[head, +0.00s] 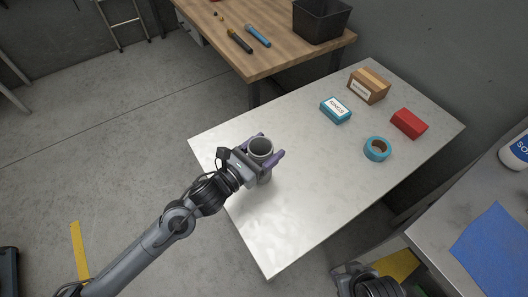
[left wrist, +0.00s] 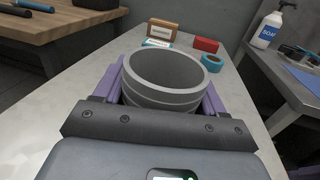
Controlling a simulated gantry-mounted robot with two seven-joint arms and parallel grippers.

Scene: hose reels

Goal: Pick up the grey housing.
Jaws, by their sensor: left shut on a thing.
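The grey housing (head: 261,147) is an open-topped round cylinder, upright over the left part of the pale table. My left gripper (head: 271,144) is shut on it, with one purple finger on each side. In the left wrist view the housing (left wrist: 165,78) stands between the fingers, its hollow top and ribbed outer wall showing. Its lower part is mostly hidden, and I cannot tell whether its base touches the table. Part of my right gripper (head: 347,278) shows at the bottom edge of the head view; its fingers are not clear.
The pale table (head: 310,180) holds a teal box (head: 336,110), brown box (head: 369,85), red block (head: 409,123) and teal tape roll (head: 377,149) toward the back right. Its middle is clear. A wooden bench (head: 215,45) with tools and a black bin (head: 321,20) stands behind.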

